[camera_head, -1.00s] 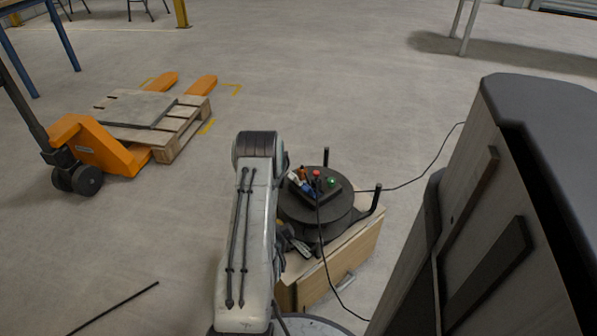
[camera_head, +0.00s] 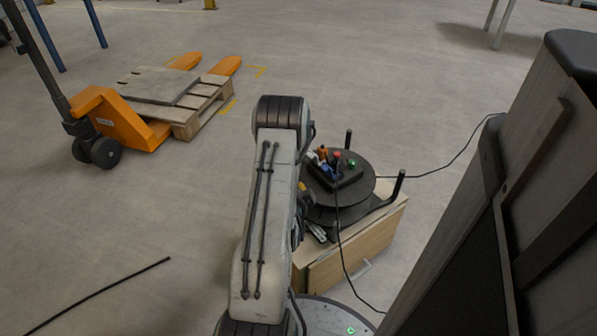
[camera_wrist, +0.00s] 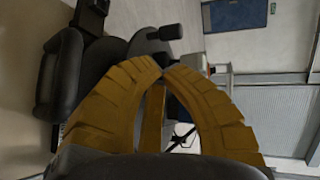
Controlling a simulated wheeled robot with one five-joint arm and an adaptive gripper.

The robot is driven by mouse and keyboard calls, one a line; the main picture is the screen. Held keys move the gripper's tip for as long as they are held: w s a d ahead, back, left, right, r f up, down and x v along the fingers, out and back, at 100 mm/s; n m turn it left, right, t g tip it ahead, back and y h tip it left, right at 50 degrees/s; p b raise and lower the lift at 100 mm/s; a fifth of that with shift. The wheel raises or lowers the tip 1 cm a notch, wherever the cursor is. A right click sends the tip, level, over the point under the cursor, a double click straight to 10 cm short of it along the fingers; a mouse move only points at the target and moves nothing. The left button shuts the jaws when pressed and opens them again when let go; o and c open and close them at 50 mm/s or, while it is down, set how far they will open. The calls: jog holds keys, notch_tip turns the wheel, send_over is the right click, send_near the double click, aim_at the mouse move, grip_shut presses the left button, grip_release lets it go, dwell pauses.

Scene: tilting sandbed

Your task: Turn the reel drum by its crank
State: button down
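A black round drum (camera_head: 366,190) sits on a light wooden box (camera_head: 375,240) right of my arm in the head view. Black upright posts (camera_head: 400,186) stand at its edge; I cannot tell which is the crank. My gripper (camera_wrist: 164,66) has yellow fingers whose tips come together with nothing visible between them. Its yellow also shows beside the drum's left side, mostly hidden by my arm. In the wrist view a dark rounded body is at the left, and a short black handle (camera_wrist: 166,32) lies beyond the fingertips, apart from them.
A small control box with coloured buttons (camera_head: 338,170) lies on the drum, with a cable hanging down. A tall wooden-sided unit (camera_head: 530,180) stands close on the right. An orange pallet truck (camera_head: 125,122) with a pallet is at the left. The floor between is open.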

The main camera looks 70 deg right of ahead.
jog(key=b+x, duration=0.4)
jog(key=x, duration=0.2)
jog(key=shift+d+f+b, duration=0.2)
jog(key=shift+b, duration=0.15)
jog(key=shift+w+d+b, duration=0.2)
jog(key=shift+d+b, duration=0.65)
jog(key=shift+b, duration=0.15)
jog(key=shift+w+d+r, duration=0.1)
jog(key=shift+w+d, duration=0.05)
jog(key=shift+d, duration=0.35)
jog(key=shift+w+d+r, duration=0.1)
jog(key=shift+d, duration=0.4)
jog(key=shift+d, duration=0.2)
jog(key=shift+r+x, duration=0.15)
jog(key=shift+x, duration=0.45)
jog(key=shift+r+x, duration=0.15)
jog(key=shift+x, duration=0.5)
jog(key=shift+w+r, duration=0.1)
